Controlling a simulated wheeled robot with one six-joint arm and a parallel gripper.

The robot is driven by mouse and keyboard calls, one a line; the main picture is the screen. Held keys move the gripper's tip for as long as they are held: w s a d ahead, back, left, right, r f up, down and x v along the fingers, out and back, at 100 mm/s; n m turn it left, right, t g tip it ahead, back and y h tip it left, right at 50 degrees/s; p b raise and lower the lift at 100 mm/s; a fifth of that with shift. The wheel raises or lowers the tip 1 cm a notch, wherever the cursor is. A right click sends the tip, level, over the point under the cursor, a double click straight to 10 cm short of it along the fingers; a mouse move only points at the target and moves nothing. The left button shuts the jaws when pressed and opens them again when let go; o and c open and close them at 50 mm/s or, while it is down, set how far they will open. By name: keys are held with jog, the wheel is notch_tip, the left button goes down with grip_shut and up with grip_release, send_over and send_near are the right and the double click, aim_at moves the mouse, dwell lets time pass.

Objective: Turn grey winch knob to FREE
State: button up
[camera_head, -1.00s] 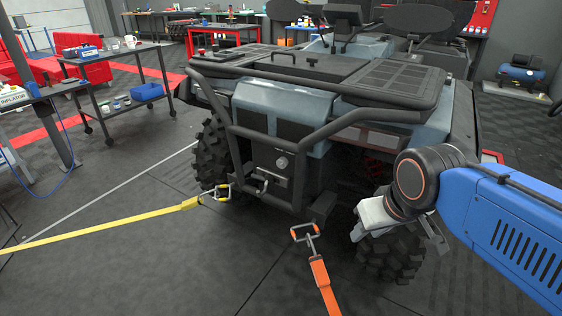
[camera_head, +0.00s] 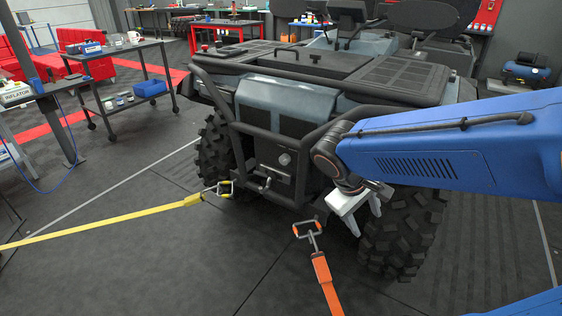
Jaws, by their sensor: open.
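My gripper (camera_head: 356,226) is open and empty, with pale fingers pointing down. It is to the right of the knob and lower, apart from it, in front of the right tyre. My blue arm reaches in from the right and covers part of the vehicle's right front.
Black bumper bars (camera_head: 240,130) frame the winch area. A yellow strap (camera_head: 110,224) runs left from a hook at the vehicle. An orange strap (camera_head: 326,285) with a metal hook lies in front. A cart (camera_head: 125,90) stands at the left.

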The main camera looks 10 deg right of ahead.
jog(key=w+a+n+h, duration=0.3)
jog(key=w+h, duration=0.1)
jog(key=w, duration=0.4)
jog(key=n+t+h, duration=0.4)
jog(key=n+t, duration=0.5)
jog(key=t, duration=0.3)
send_near(283, 161)
jog(key=x, duration=0.8)
jog(key=shift+w+d+r, duration=0.1)
jog(key=shift+w+d, duration=0.05)
jog(key=shift+d, duration=0.05)
jog(key=c, duration=1.1)
